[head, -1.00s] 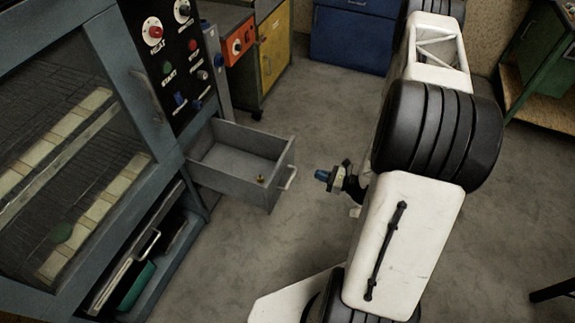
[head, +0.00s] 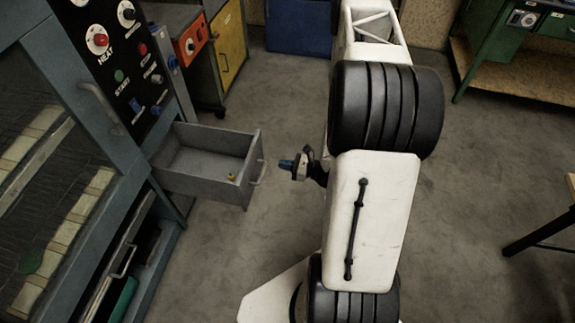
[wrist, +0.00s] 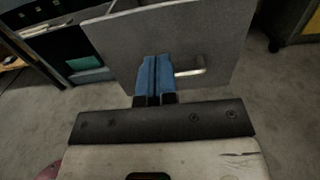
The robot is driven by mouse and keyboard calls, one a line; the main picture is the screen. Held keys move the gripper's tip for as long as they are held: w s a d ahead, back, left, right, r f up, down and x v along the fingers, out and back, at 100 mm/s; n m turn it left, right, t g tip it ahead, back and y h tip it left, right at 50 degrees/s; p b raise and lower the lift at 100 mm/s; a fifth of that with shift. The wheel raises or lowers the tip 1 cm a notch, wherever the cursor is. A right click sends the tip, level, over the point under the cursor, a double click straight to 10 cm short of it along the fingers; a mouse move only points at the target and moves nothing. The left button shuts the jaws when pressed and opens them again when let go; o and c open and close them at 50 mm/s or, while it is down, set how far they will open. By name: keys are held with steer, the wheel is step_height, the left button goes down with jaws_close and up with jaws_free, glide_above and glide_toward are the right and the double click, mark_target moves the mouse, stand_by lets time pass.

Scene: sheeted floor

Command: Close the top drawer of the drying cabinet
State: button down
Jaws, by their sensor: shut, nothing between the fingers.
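The grey top drawer (head: 178,183) of the drying cabinet (head: 140,205) is pulled well out, below the control panel. Its handle (head: 262,173) is on the front face. My gripper (head: 284,164) is shut and empty, with its blue fingertips pointing at the drawer front, a short gap to the right of it in the head view. In the wrist view the blue fingers (wrist: 153,72) overlap the drawer front (wrist: 120,45), just left of the handle (wrist: 190,71). I cannot tell contact from that view. A small yellow item (head: 232,176) lies inside the drawer.
A lower cabinet opening (head: 125,265) holds something green. An orange-and-yellow cabinet (head: 229,50) and a blue one (head: 297,28) stand behind. A green bench (head: 495,45) and a wooden table (head: 572,190) are at right. The floor around the drawer is clear.

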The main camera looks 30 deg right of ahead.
mark_target(251, 158)
steer(key=shift+x, duration=5.65)
steer(key=x, duration=3.8)
steer(key=shift+w+a, duration=0.1)
steer(key=shift+a, duration=0.05)
steer(key=v, duration=1.5)
steer(key=shift+f, duration=0.15)
